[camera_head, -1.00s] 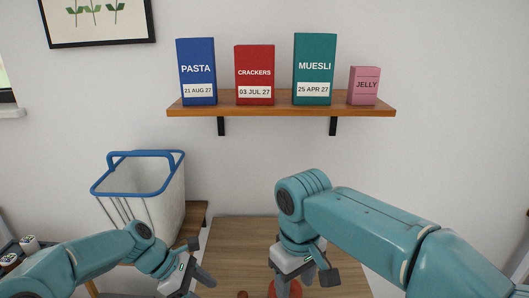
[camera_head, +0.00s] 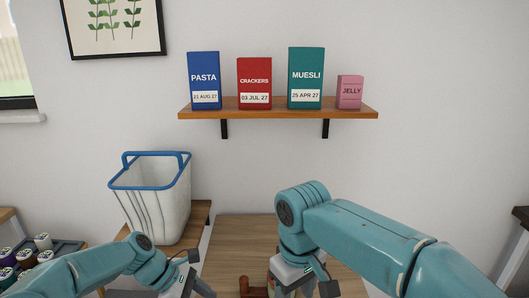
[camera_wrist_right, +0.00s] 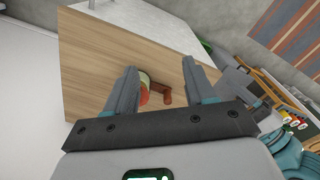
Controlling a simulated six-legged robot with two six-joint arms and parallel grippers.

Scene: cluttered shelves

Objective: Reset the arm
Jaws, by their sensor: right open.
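My right arm reaches in from the right in the head view. Its gripper (camera_head: 305,289) points down over the wooden table. In the right wrist view, the two fingers of the right gripper (camera_wrist_right: 160,82) are spread with nothing clamped between them. Beyond them on the table are a small red-brown object (camera_wrist_right: 165,95) and a round red and green thing (camera_wrist_right: 144,86) partly hidden by a finger. My left gripper (camera_head: 200,272) is low in the head view beside the table's left edge, its fingers apart and empty. Its tips are partly cut off by the frame.
A wall shelf (camera_head: 350,114) holds a blue pasta box (camera_head: 204,85), red crackers (camera_head: 254,81), green muesli (camera_head: 306,80) and pink jelly (camera_head: 350,90). A white basket with a blue rim (camera_head: 150,187) stands left of the table (camera_head: 233,240). A tray of jars (camera_head: 67,246) is far left.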

